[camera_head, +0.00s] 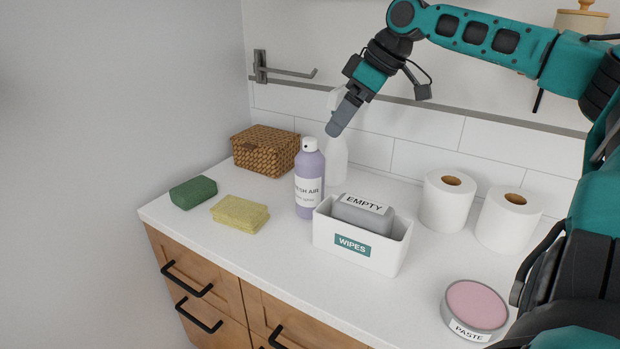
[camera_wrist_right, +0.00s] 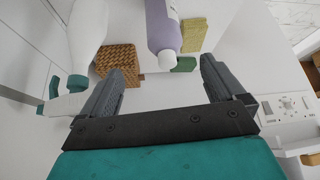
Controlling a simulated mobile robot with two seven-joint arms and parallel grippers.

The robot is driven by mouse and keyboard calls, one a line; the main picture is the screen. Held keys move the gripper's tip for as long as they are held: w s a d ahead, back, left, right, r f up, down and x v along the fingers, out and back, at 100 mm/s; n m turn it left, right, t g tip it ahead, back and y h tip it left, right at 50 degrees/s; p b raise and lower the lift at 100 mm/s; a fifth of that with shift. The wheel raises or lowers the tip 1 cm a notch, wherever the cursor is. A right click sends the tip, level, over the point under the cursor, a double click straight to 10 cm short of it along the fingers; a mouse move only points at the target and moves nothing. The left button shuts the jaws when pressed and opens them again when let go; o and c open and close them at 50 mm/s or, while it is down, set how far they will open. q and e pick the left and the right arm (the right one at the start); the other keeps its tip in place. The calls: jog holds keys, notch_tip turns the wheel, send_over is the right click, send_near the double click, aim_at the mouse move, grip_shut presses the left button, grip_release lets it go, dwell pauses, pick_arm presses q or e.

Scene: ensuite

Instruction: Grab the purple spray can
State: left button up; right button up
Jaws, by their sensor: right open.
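The purple spray can (camera_head: 309,186) stands upright on the white counter, with a white cap and a "FRESH AIR" label. It also shows in the right wrist view (camera_wrist_right: 162,28), between and beyond the fingers. My right gripper (camera_head: 334,130) is above and slightly right of the can's cap in the head view. In the right wrist view the right gripper (camera_wrist_right: 165,85) has its fingers wide apart with nothing between them. It does not touch the can. My left gripper is not in view.
A white spray bottle (camera_head: 337,160) stands behind the can. A white wipes box (camera_head: 384,257) is close at its right. A wicker basket (camera_head: 265,150), a yellow sponge (camera_head: 240,213) and a green sponge (camera_head: 193,192) are left. Paper rolls (camera_head: 447,203) and a paste tin (camera_head: 476,305) are right.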

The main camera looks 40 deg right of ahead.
aim_at(315, 149)
jog(key=shift+a+b+x, duration=0.15)
jog(key=shift+b+x, duration=0.15)
jog(key=shift+x, duration=1.7)
jog(key=shift+a+b+x, duration=0.2)
jog(key=shift+b+x, duration=0.05)
jog(key=shift+x, duration=1.7)
jog(key=shift+a+b+x, duration=0.15)
jog(key=shift+b+x, duration=0.15)
jog(key=shift+x, duration=1.7)
jog(key=shift+w, duration=0.2)
jog(key=c, duration=1.6)
jog(key=shift+r, duration=0.1)
